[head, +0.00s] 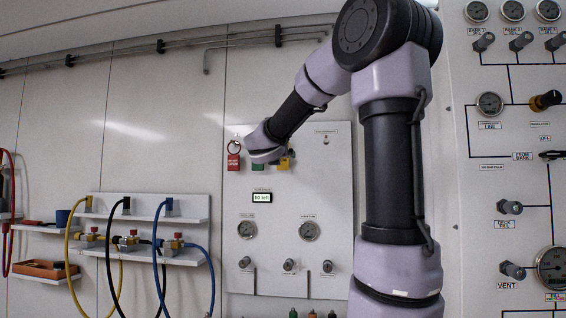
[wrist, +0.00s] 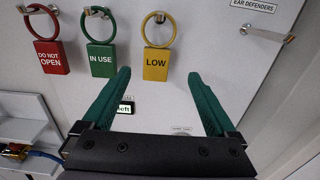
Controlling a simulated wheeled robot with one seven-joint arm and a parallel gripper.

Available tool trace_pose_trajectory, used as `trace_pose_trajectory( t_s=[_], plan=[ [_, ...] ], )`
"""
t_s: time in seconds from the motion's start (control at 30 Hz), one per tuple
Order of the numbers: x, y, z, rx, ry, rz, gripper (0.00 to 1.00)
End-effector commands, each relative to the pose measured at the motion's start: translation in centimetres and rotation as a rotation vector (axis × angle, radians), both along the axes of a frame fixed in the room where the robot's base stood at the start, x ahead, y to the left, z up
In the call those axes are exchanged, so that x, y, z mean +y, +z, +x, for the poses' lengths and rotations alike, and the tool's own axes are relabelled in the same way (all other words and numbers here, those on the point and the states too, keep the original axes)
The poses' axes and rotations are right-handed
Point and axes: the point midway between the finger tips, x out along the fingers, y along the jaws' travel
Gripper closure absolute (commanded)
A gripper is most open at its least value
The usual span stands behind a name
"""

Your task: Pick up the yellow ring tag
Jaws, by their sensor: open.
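The yellow ring tag (wrist: 156,65) hangs from a hook on the wall panel, its ring up and its plate marked LOW below. In the wrist view it lies beyond my gripper (wrist: 163,85), between the lines of the two green fingers and a little above their tips. The fingers are apart with nothing between them. In the head view the yellow tag (head: 283,163) shows only in part behind my gripper (head: 275,160), whose fingers I cannot make out there.
A red DO NOT OPEN tag (wrist: 52,57) and a green IN USE tag (wrist: 101,60) hang left of the yellow one. An empty hook (wrist: 288,39) sticks out at right under the EAR DEFENDERS label. Shelves with hoses (head: 140,208) are at left.

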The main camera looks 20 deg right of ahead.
Motion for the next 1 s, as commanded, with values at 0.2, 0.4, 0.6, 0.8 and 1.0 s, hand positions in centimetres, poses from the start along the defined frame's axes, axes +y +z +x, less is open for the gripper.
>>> trace_pose_trajectory(
  t_s=[0.2, 0.4, 0.6, 0.8, 1.0],
  plan=[
    [-1.9, -0.1, 2.7, 0.001, -0.002, 0.003, 0.07],
    [-2.6, -0.1, 4.1, 0.0, -0.001, 0.004, 0.07],
    [-3.9, 0.0, 6.8, 0.0, -0.003, 0.005, 0.07],
    [-4.7, 0.0, 8.0, 0.0, -0.001, 0.005, 0.07],
    [-4.7, 0.0, 8.0, 0.0, -0.002, 0.006, 0.11]
  ],
)
